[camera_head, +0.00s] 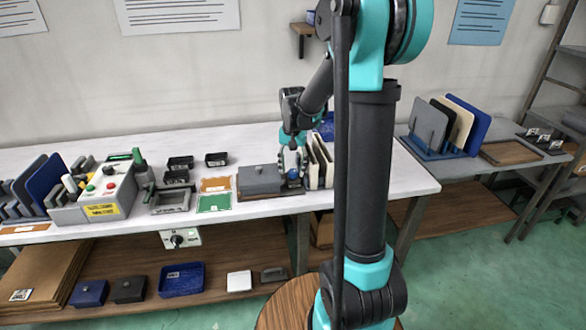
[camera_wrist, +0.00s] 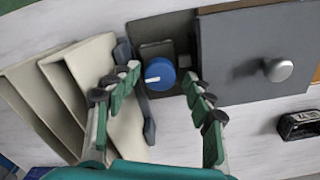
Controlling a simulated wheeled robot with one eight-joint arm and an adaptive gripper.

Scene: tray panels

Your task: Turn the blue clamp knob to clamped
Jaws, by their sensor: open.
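The blue clamp knob (camera_wrist: 159,74) is round with a white pointer line, which points to the left in the wrist view. It sits on a dark mount beside a grey plate (camera_wrist: 258,58) with a silver round handle. My gripper (camera_wrist: 163,82) is open, with one green-and-black finger on each side of the knob and gaps visible between. In the head view the knob (camera_head: 293,175) is small and blue, right of the grey block (camera_head: 258,180), with my gripper (camera_head: 292,163) directly over it. Any labels by the knob are not readable.
Cream panels (camera_wrist: 72,85) stand close beside the knob, also seen in the head view (camera_head: 318,165). Green and orange cards (camera_head: 214,202) lie left of the grey block. A control box (camera_head: 102,195) with buttons stands further left. Small black trays (camera_head: 180,163) stand behind.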

